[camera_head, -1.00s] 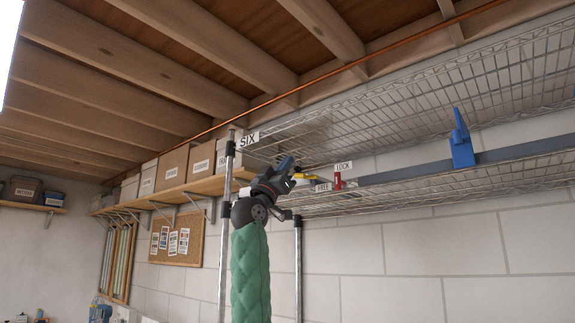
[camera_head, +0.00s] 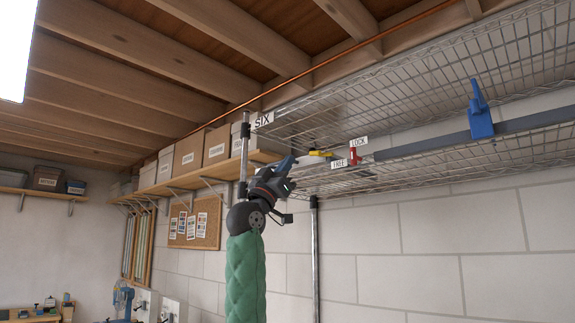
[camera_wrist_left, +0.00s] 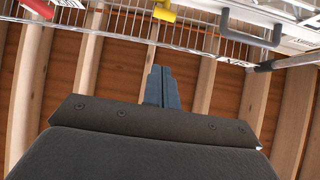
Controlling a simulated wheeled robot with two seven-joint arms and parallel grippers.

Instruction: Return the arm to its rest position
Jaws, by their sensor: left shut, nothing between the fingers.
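My left arm, in a green sleeve, rises upright in the middle of the head view. My left gripper (camera_head: 285,165) is at its top, shut and empty, with its fingers pointing up and right in front of the wire shelf's left end. Its blue-grey fingers (camera_wrist_left: 162,88) also show together in the left wrist view, with ceiling beams behind them. A yellow lever (camera_head: 321,154) and a red lever (camera_head: 353,157) are to the right of the fingers, apart from them. The right gripper is not in view.
A chrome post (camera_head: 316,255) stands right of the arm. A wooden shelf (camera_head: 190,185) carries several boxes.

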